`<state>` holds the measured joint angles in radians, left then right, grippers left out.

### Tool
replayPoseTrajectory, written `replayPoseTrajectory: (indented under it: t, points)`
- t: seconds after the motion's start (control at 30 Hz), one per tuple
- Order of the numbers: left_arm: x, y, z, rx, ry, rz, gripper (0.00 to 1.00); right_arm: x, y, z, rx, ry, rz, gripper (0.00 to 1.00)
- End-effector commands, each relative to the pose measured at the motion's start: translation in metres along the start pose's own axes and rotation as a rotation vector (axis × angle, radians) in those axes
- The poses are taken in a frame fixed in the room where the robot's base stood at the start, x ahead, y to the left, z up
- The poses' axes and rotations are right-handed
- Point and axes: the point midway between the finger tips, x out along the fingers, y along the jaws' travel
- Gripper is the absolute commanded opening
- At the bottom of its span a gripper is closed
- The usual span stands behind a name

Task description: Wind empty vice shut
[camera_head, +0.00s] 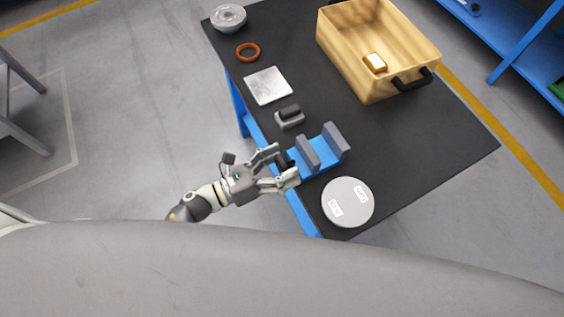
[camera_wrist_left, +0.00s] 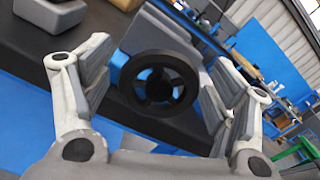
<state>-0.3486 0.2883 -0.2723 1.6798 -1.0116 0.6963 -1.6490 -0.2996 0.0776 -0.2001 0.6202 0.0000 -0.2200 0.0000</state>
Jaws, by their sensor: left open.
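The vice (camera_head: 324,152) has a blue base and two grey upright jaws. It sits near the table's front edge, its jaws apart with an empty gap between them. Its dark handwheel (camera_wrist_left: 139,67) faces my wrist camera, a ring with spokes and a central hub. In the head view the handwheel (camera_head: 282,159) is partly hidden by my fingers. My left gripper (camera_head: 286,162) is open at the wheel, one finger on either side. In the left wrist view the fingers stand apart from the rim. My right gripper is not in view.
A round grey labelled plate (camera_head: 348,203) lies right of the vice. A small grey block with a dark top (camera_head: 290,119), a metal plate (camera_head: 268,86), an orange ring (camera_head: 248,52) and a silver flanged part (camera_head: 228,17) lie left. A wooden crate (camera_head: 345,60) stands behind.

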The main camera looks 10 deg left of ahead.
Motion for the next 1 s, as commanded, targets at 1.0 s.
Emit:
replayPoseTrajectory:
  t: [1.0]
  points:
    - [-0.119,0.0,0.0,0.0,0.001,0.0,0.8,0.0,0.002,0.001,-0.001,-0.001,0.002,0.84]
